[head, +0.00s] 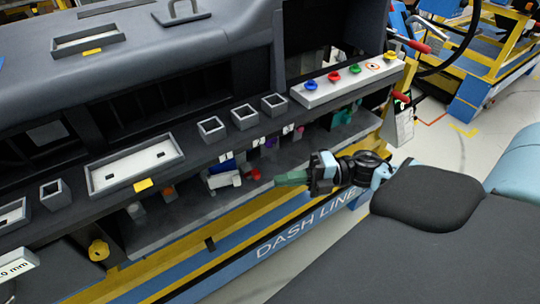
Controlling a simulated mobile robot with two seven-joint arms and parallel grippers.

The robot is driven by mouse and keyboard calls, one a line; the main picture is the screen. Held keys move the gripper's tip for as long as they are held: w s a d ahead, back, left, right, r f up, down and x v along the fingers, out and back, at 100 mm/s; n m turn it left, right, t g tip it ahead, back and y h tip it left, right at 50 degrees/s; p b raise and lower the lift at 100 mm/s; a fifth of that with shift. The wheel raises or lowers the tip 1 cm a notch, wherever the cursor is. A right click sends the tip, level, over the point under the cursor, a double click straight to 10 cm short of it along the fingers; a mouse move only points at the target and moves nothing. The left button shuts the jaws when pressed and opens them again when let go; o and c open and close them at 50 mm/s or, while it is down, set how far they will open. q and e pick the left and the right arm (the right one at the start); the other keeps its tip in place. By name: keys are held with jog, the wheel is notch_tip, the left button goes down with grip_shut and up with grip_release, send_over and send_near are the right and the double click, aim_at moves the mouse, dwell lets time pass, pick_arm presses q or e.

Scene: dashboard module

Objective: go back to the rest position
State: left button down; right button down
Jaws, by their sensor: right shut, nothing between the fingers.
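My right gripper (291,178) shows in the head view in front of the lower shelf of the dashboard module, below its row of small sockets. Its greenish fingers point left and are shut with nothing held. A small red piece (255,174) lies on the shelf just left of the fingertips; they look close, but I cannot tell whether they touch. My left gripper is not in view.
The dark dashboard module (190,58) fills the left and top. A light strip with coloured knobs (346,77) sits at its right end. White and blue parts (224,176) lie on the lower shelf (190,210). The floor (450,128) at right is clear.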

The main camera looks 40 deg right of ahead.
jog(key=shift+d, duration=0.55)
